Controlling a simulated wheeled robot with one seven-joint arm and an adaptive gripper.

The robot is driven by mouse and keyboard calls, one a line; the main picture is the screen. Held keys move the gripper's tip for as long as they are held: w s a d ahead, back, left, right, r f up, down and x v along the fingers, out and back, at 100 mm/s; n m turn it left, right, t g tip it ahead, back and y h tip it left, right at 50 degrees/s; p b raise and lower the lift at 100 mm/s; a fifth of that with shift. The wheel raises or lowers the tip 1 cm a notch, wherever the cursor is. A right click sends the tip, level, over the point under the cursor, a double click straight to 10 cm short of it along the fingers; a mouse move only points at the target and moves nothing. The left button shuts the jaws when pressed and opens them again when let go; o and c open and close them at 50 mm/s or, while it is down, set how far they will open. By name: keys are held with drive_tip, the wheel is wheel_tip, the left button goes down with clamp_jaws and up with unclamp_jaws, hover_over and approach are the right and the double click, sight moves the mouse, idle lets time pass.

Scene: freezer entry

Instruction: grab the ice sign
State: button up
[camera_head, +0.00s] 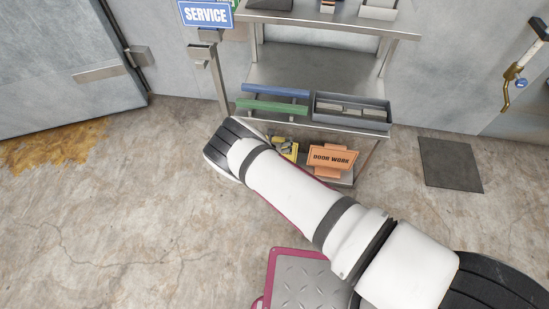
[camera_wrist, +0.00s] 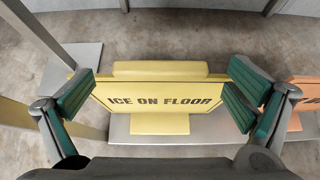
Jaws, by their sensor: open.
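The ice sign (camera_wrist: 163,98) is a yellow board reading "ICE ON FLOOR", upright on a yellow foot, seen in the middle of the wrist view. In the head view a small part of the yellow sign (camera_head: 284,147) shows on the low shelf, mostly hidden behind my arm. My gripper (camera_wrist: 160,100) is open, with one green-padded finger near each side edge of the board. The left pad overlaps the board's left edge in the picture; I cannot tell if either pad touches it.
An orange "DOOR WORK" sign (camera_head: 332,158) stands just right of the ice sign on the same shelf. Above are a grey bin (camera_head: 352,111), blue and green bars, and the shelf's metal frame. A blue "SERVICE" sign (camera_head: 206,14) stands on a post at left.

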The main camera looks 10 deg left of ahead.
drive_tip(key=c, duration=1.5)
drive_tip(key=shift+c, duration=0.7)
drive_tip(key=shift+r, duration=0.15)
